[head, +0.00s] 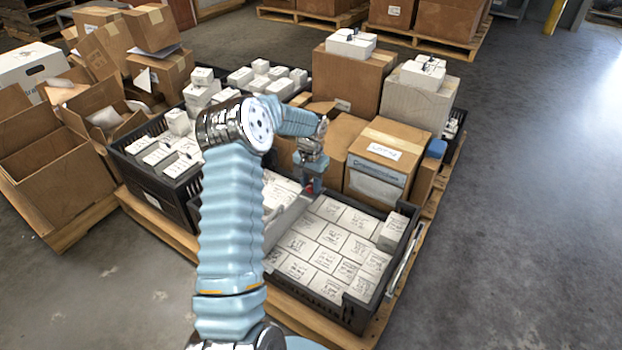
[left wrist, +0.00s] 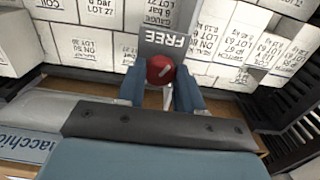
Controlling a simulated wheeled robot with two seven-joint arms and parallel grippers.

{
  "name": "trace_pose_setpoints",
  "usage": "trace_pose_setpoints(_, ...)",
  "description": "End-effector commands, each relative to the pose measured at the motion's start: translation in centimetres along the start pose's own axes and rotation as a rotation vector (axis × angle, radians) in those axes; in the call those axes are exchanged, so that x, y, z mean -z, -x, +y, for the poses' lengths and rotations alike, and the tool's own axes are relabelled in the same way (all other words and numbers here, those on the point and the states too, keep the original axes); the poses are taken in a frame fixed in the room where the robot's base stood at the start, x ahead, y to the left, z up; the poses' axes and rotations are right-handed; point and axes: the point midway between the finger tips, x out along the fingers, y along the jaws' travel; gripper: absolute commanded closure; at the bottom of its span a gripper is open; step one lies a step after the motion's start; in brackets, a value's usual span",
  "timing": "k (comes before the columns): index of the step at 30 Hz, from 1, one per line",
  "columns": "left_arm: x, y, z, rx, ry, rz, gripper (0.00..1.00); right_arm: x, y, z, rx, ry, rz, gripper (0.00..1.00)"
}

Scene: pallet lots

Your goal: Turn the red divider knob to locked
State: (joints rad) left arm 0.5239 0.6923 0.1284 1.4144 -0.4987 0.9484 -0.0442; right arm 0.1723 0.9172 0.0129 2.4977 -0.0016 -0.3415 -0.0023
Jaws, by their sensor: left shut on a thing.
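The red divider knob (left wrist: 160,69) sits between the two blue fingertips of my left gripper (left wrist: 160,85) in the left wrist view, and the gripper is shut on it. A short pale mark shows on the knob's face. The knob is at the end of a grey divider (left wrist: 180,14) that bears the word FREE, seen upside down; no "locked" label is legible. In the head view a small bit of red (head: 309,188) shows under my left gripper (head: 310,182), at the back end of the divider (head: 285,218). My right gripper is in neither view.
The divider stands in a black crate (head: 398,268) of white labelled boxes. Cardboard boxes (head: 385,165) stand close behind and to the right of the gripper. Another black crate (head: 160,190) is at left. Bare floor (head: 530,220) lies to the right.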

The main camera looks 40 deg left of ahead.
Motion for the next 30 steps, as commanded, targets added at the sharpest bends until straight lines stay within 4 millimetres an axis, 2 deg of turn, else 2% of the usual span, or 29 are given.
trace_pose_setpoints(9, 0.1, 0.3, -0.1, 0.001, -0.298, 0.002, 0.95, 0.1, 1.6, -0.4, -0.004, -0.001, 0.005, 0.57)
trace_pose_setpoints(30, 0.1, 0.2, -0.1, 0.001, -0.964, 0.004, 0.95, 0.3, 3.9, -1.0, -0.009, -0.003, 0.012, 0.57)
